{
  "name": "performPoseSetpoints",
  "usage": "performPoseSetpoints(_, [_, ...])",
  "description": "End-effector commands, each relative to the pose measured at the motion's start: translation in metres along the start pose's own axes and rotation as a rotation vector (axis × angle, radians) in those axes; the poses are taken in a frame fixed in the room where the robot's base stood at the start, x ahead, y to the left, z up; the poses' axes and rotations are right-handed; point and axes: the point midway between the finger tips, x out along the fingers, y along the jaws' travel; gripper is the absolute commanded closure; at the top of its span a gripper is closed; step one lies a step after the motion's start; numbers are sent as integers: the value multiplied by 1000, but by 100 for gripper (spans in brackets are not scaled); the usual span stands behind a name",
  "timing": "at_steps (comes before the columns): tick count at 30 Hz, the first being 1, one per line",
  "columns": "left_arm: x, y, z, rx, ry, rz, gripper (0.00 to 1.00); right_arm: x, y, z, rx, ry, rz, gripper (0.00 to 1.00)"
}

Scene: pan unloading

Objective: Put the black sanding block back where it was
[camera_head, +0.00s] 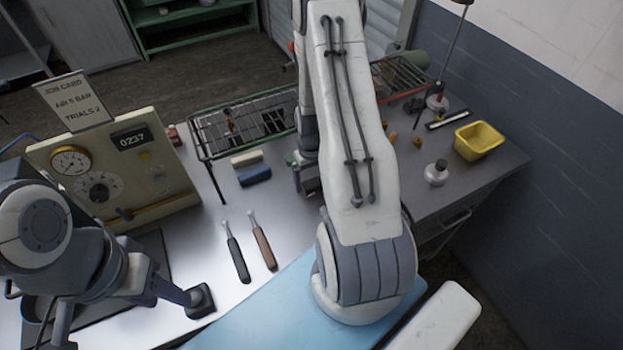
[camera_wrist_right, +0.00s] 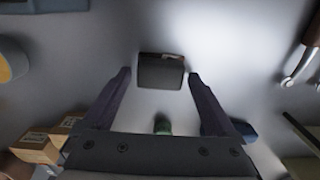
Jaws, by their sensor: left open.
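The black sanding block (camera_wrist_right: 161,73) shows in the right wrist view, straight ahead between the fingertips of my right gripper (camera_wrist_right: 159,74). The fingers stand apart, one on each side of it. Only narrow gaps show, and I cannot tell whether they touch it. In the head view my right gripper (camera_head: 305,177) is over the bench behind the two tools, mostly hidden by my right arm, and I cannot make out the black block there.
A cream block (camera_head: 246,158) and a dark blue block (camera_head: 254,176) lie left of my right gripper. Two handled tools (camera_head: 236,258) lie in front. A wire rack (camera_head: 243,128) stands behind, a gauge panel (camera_head: 115,175) left, a yellow bin (camera_head: 480,141) right. A blue mat (camera_head: 262,315) lies in front.

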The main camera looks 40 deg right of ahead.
Motion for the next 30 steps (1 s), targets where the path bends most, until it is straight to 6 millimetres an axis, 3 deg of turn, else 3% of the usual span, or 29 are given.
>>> performPoseSetpoints(14, [0, 0, 0, 0, 0, 0, 50, -10, 0, -1, 0, 4, 1, 1])
performPoseSetpoints(30, [22, -2, 1, -1, 0, 0, 50, -104, 0, -1, 0, 6, 2, 1])
